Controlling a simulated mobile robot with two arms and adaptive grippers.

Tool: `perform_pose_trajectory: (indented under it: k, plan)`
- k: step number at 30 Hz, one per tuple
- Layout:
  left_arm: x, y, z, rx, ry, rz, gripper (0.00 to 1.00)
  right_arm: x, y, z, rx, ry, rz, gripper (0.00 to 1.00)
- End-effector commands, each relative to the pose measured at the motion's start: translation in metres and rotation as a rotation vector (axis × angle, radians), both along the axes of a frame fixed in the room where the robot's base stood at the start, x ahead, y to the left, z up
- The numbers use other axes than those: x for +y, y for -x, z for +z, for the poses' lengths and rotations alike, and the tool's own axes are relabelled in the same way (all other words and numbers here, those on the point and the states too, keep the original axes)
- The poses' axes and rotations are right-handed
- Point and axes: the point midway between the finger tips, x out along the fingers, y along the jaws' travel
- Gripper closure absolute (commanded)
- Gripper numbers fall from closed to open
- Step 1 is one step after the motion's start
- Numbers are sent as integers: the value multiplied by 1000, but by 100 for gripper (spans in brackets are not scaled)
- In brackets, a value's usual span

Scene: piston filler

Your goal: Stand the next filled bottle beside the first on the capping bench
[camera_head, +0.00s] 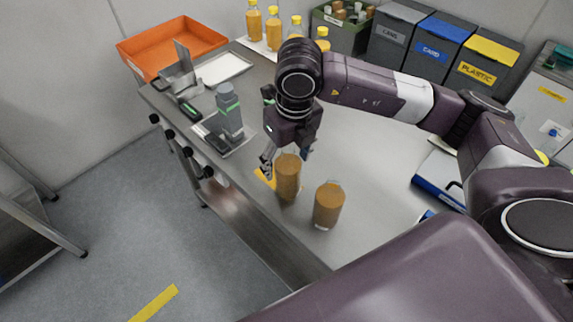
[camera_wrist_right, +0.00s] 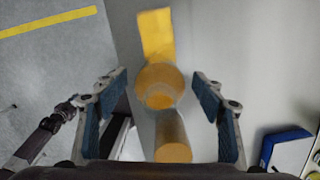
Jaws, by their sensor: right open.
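Two brown-filled bottles without visible caps stand upright at the bench's near edge: a left bottle (camera_head: 288,180) and a right bottle (camera_head: 328,206), side by side with a small gap. My right gripper (camera_head: 286,157) is open and points down just above and behind the left bottle, its fingers to either side of the bottle's top in the picture. In the right wrist view two bottles show between the spread fingers (camera_wrist_right: 160,108): one with an open round top (camera_wrist_right: 158,75) and one lower down (camera_wrist_right: 173,152). I see no finger touching either. My left gripper is not in view.
A yellow patch (camera_head: 263,178) lies by the left bottle. A grey device (camera_head: 229,112) stands farther left. An orange tray (camera_head: 170,44), several yellow-capped bottles (camera_head: 273,29) and sorting bins (camera_head: 437,45) are at the back. A blue-edged box (camera_head: 437,190) is right. The middle bench is clear.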

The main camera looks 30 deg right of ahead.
Motion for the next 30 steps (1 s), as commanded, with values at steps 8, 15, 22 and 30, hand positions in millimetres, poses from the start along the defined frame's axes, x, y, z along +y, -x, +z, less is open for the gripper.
perform_pose_trajectory:
  k: [8, 15, 22, 30]
  plan:
    - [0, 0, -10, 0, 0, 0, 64, -1, 6, 61, -6, -1, 1, 37]
    - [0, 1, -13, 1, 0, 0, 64, -1, 11, 92, -2, 1, 1, 37]
    - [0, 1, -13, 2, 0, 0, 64, -2, 12, 97, 0, 2, 1, 37]
    - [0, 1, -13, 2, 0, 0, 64, -2, 12, 97, 0, 2, 1, 37]
